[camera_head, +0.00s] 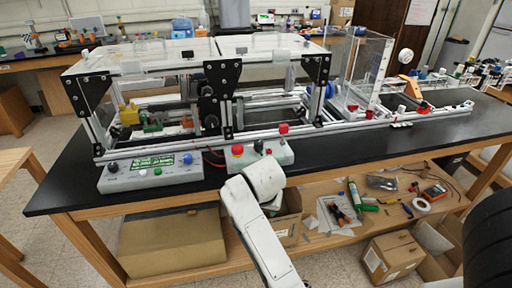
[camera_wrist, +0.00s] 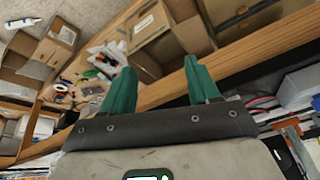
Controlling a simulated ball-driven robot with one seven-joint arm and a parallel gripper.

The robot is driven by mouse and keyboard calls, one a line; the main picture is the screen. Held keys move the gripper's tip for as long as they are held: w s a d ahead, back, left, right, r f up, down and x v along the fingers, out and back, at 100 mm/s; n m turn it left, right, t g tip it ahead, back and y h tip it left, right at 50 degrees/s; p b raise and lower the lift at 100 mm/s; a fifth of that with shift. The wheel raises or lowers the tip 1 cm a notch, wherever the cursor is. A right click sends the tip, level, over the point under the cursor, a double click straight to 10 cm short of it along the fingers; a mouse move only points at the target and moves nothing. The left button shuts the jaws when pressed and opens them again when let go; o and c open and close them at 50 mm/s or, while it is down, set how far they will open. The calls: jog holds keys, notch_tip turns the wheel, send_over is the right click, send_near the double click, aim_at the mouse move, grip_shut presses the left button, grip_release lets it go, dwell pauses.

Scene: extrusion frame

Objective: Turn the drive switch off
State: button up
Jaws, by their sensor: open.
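A pale control box (camera_head: 150,174) with a green display, a blue knob, a dark knob and small buttons sits at the bench's front left edge. A second small box (camera_head: 262,158) with red buttons and a dark knob sits to its right. I cannot tell which control is the drive switch. My gripper (camera_wrist: 158,65) shows in the wrist view with two teal fingers apart and nothing between them. It hangs over the bench's wooden edge, above the lower shelf. In the head view my white arm rises in front of the second box; the fingers are not distinguishable there.
The extrusion frame (camera_head: 210,68) with clear panels stands on the black bench top (camera_head: 340,150). The black top right of the second box is mostly clear. A wooden table (camera_head: 12,160) stands at far left.

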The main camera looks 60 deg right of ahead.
jog(key=w+d+r+m+b, duration=0.35)
jog(key=d+r+m, duration=0.35)
jog(key=d+m, duration=0.6)
jog(key=m+t+y+b, duration=0.2)
jog(key=m+b, duration=0.1)
jog(key=m, duration=0.9)
send_near(259, 143)
jog(key=p+x, duration=0.1)
jog(key=x, duration=0.8)
jog(key=shift+w+d+f, duration=0.15)
jog(key=shift+d+f, duration=0.05)
jog(key=c, duration=1)
